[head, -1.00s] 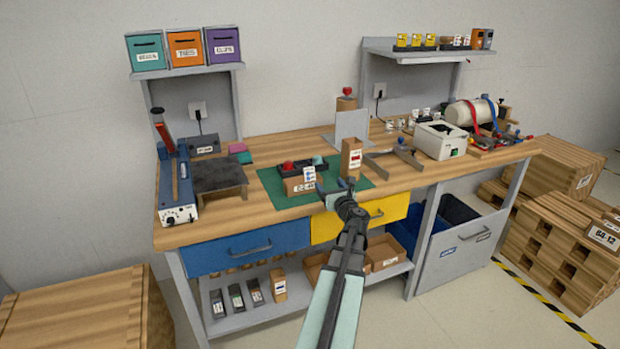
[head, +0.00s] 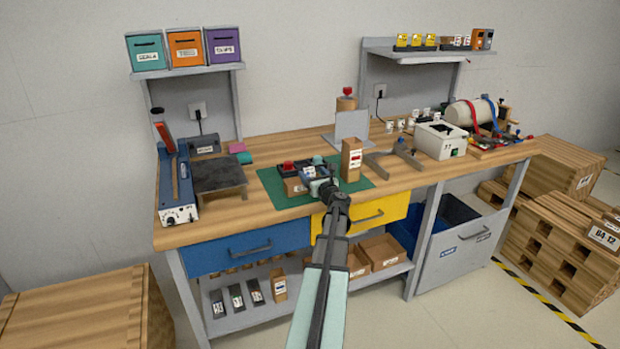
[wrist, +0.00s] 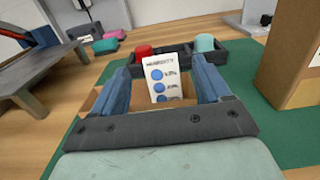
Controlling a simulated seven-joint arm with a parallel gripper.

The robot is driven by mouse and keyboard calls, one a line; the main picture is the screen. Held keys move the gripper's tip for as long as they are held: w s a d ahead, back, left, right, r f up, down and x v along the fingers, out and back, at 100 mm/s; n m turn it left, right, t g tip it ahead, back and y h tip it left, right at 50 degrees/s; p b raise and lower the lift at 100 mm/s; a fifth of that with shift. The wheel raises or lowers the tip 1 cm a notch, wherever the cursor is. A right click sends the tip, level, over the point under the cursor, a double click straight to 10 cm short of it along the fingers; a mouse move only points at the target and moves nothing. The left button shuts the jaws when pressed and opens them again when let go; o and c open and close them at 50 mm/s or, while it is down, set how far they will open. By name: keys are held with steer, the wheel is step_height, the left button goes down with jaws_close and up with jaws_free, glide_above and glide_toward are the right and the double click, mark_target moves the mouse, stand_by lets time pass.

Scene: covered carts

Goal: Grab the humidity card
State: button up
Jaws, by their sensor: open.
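The humidity card (wrist: 160,78) is a white card with blue dots and printed text. In the wrist view it stands upright in a small cardboard box (wrist: 183,88), between the open fingers of my gripper (wrist: 162,82). I cannot tell whether either finger touches it. In the head view the card (head: 309,172) shows just beyond my gripper (head: 318,180), which hides part of the box.
A black tray (wrist: 236,53) holding a red item (wrist: 144,50) and a teal item (wrist: 204,42) lies behind the card on the green mat (head: 272,178). A tall cardboard box (head: 351,160) stands close on the right. A dark low stand (head: 218,174) is at left.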

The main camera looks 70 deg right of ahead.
mark_target(309, 169)
steer(key=x, duration=0.4)
steer(key=shift+w+d+r, duration=0.1)
steer(key=shift+w+d, duration=0.1)
steer(key=shift+d, duration=0.05)
steer(key=c, duration=1)
steer(key=shift+c, duration=0.2)
